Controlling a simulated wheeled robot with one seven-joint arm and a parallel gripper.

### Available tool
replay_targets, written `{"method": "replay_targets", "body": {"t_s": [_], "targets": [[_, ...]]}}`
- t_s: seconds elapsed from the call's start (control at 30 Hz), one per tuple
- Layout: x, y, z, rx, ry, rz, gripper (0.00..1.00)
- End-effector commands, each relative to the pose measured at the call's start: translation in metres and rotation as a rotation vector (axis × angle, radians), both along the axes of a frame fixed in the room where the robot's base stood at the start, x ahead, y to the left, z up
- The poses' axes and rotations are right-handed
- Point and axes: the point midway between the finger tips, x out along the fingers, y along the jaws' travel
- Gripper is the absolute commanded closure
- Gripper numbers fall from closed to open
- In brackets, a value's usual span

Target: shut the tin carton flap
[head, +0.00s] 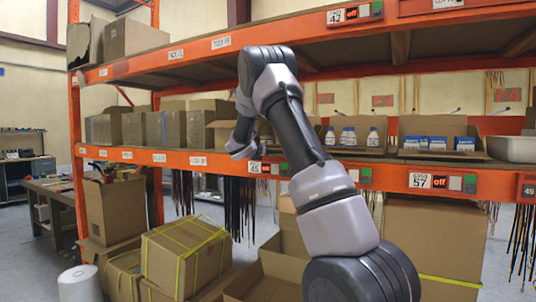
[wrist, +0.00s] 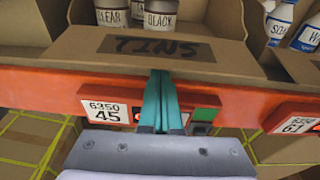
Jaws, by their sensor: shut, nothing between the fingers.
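The tin carton (wrist: 228,30) stands open on the shelf in the wrist view. Its front flap (wrist: 90,42), marked TINS, is folded outward toward me above the orange shelf beam. In the head view my gripper end (head: 240,150) is at the shelf beam, and my arm hides much of the carton (head: 222,130).
An open carton with bottles (wrist: 300,35) stands to the right. The beam (wrist: 40,85) carries a 6350 45 label (wrist: 105,113). More boxes (head: 187,255) are below the shelf, and another shelf (head: 190,62) is above.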

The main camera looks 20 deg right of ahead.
Motion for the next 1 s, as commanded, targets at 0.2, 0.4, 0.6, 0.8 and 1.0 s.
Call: {"method": "replay_targets", "body": {"t_s": [0.2, 0.4, 0.6, 0.8, 1.0], "targets": [[-0.001, 0.000, 0.005, 0.031, 0.021, -0.001, 1.00], [-0.002, 0.001, 0.007, 0.053, 0.040, -0.001, 1.00], [-0.002, 0.002, 0.012, 0.084, 0.063, 0.000, 1.00], [-0.005, 0.001, 0.023, 0.159, 0.118, -0.001, 1.00], [-0.016, 0.000, 0.041, 0.290, 0.219, -0.002, 1.00]]}}
